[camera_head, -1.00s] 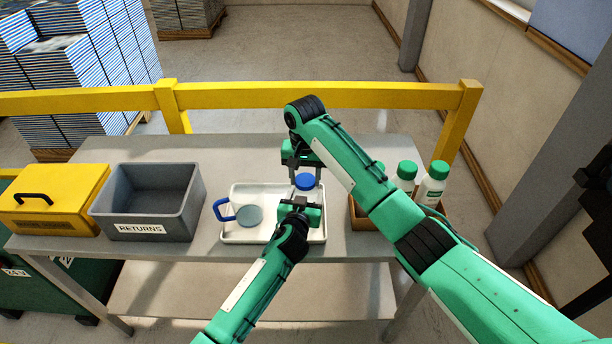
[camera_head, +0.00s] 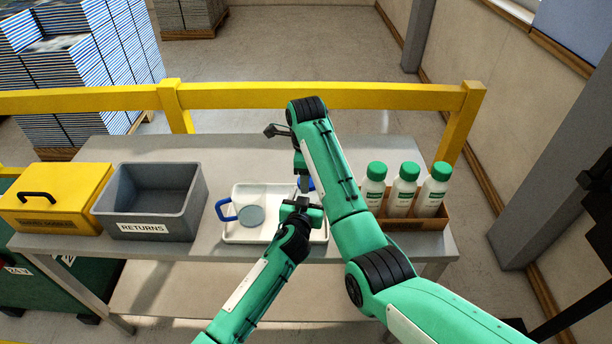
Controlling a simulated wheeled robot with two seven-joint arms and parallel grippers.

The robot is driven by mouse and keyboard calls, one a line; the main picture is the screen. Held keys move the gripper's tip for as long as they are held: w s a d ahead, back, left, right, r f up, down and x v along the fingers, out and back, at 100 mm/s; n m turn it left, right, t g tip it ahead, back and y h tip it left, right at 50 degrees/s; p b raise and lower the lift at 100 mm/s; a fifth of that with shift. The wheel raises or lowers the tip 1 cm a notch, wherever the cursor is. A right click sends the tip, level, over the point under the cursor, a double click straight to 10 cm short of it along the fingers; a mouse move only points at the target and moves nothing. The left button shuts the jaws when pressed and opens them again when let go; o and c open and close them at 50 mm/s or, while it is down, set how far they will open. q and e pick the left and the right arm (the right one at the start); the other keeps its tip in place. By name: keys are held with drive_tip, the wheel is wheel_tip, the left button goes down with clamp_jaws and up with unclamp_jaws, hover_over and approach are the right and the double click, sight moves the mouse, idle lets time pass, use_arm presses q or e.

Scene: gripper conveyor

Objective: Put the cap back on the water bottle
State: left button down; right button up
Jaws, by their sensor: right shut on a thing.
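My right gripper (camera_head: 304,174) is over the right part of the white tray (camera_head: 232,236), mostly hidden behind its own arm. It is shut on a blue cap (camera_head: 311,184), of which only small parts show. My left gripper (camera_head: 302,203) is just in front of and below it, over the tray's right side. Its fingers and anything between them are hidden, so its state is unclear. The water bottle cannot be made out clearly near the grippers. A blue handle (camera_head: 226,211) and a grey-blue round piece (camera_head: 252,216) are at the tray's left.
Several white bottles with green caps (camera_head: 403,188) stand in a brown box (camera_head: 430,224) on the right. A grey RETURNS bin (camera_head: 143,220) and a yellow case (camera_head: 50,203) stand on the left. A yellow rail (camera_head: 330,96) runs behind the table. The table's back (camera_head: 230,153) is clear.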

drive_tip(key=o, duration=0.9)
drive_tip(key=shift+r, duration=0.1)
wheel_tip(320, 180, up, 4)
drive_tip(key=shift+f, duration=0.1)
drive_tip(key=shift+a+r, duration=0.2)
drive_tip(key=shift+r, duration=0.15)
drive_tip(key=shift+c, duration=0.2)
